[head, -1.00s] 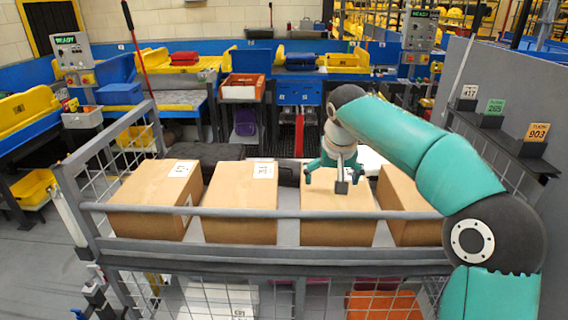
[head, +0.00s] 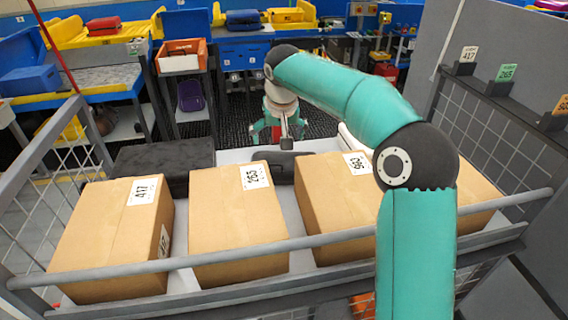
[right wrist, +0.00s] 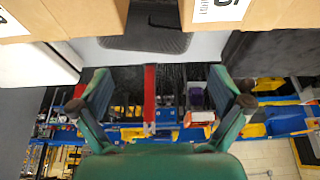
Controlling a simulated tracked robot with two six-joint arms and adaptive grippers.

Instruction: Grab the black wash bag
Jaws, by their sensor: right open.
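The black wash bag (head: 285,170) lies on the light shelf behind the row of boxes, partly hidden by them. My right gripper (head: 276,132) is above the far edge of the shelf, just behind the bag in the picture. Its two fingers (right wrist: 160,85) are spread wide with nothing held between them; the bag is apart from them. My left gripper is not in view.
Cardboard boxes (head: 238,220) stand in a row in front of the bag, behind a grey rail (head: 300,245). A large black case (head: 165,162) lies left of the bag, and a white item (head: 352,140) lies right of it.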

